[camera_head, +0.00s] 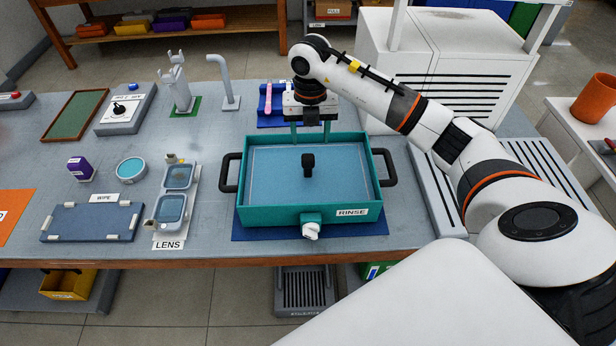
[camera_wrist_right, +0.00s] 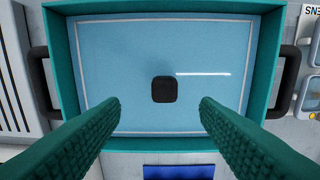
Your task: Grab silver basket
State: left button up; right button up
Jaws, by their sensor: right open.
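A teal tray labelled RINSE (camera_head: 270,215) holds a blue surface with a thin pale silver-grey rectangular rim (camera_wrist_right: 150,15) inside its walls. A black square-topped knob (camera_head: 308,164) stands in the middle; it also shows in the wrist view (camera_wrist_right: 164,89). The rim and knob may belong to the silver basket; I cannot tell surely. My right gripper (camera_head: 311,134) is over the tray's back edge, pointing down. Its two teal ridged fingers are open and empty, and in the wrist view (camera_wrist_right: 160,104) the knob appears between and beyond the tips. My left gripper is not in view.
Black side handles (camera_head: 229,172) stick out from the tray. A lens tray (camera_head: 170,211) and a wipe mat (camera_head: 92,222) lie to the left. A pink-handled tool on a blue mat (camera_head: 268,99) is behind. A grey ridged panel (camera_head: 437,190) is at right.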

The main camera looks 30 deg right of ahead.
aim_at(308, 157)
notch_tip(308, 157, down, 5)
jog(key=shift+a+r+p, duration=0.1)
jog(key=shift+p, duration=0.35)
jog(key=shift+w+a+f+p, duration=0.1)
jog(key=shift+f+p, duration=0.35)
jog(key=shift+f, duration=0.9)
jog(key=shift+w+f+p, duration=0.1)
jog(key=shift+f+p, duration=0.3)
jog(key=shift+f, duration=0.95)
jog(key=shift+r, duration=0.1)
grip_shut()
